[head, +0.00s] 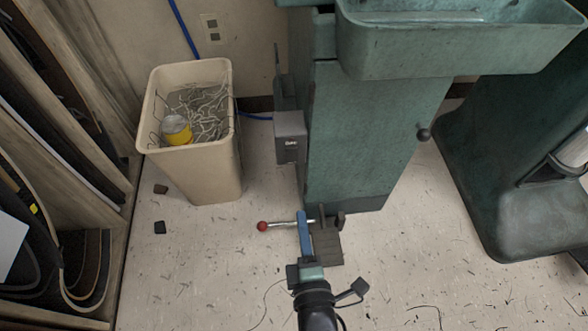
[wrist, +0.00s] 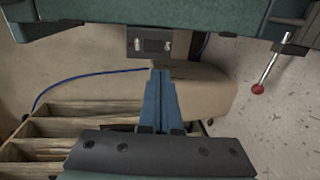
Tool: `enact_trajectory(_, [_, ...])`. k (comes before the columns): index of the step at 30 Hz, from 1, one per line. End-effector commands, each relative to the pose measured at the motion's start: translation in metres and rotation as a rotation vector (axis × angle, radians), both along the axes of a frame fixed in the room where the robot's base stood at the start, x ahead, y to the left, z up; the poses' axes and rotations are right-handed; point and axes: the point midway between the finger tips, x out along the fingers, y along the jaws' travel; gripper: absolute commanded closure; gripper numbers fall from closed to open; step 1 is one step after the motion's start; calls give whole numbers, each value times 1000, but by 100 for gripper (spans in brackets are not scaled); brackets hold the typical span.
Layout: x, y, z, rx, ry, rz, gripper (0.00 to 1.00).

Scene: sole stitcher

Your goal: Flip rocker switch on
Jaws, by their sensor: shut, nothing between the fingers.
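A grey switch box (head: 290,136) is mounted on the left side of the green machine column (head: 370,140). In the wrist view the box (wrist: 134,33) shows at top centre, with a dark panel and two small light marks on its face. The rocker itself is too small to tell apart, and I cannot tell its position. My gripper (head: 301,214) has blue fingers, shut and empty, below the box in the head view. In the wrist view my fingertips (wrist: 161,72) point toward the box's lower edge, apparently with a gap.
A red-knobbed lever (head: 262,226) sticks out left beside my fingers, near a dark pedal (head: 327,246). A beige bin (head: 215,165) with scraps and a yellow can stands left of the box. Wooden shelving (head: 122,225) is at far left. A green tray (head: 450,50) overhangs the column.

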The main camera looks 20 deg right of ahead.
Motion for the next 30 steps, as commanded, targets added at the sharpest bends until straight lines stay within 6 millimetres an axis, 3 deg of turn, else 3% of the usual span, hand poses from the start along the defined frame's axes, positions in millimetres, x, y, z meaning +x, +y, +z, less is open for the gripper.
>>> enact_trajectory(5, [12,-4,-3,-1,-4,0,100])
enact_trajectory(21, [105,-30,-20,2,-5,0,100])
enact_trajectory(30, [131,-37,-21,2,-2,0,100])
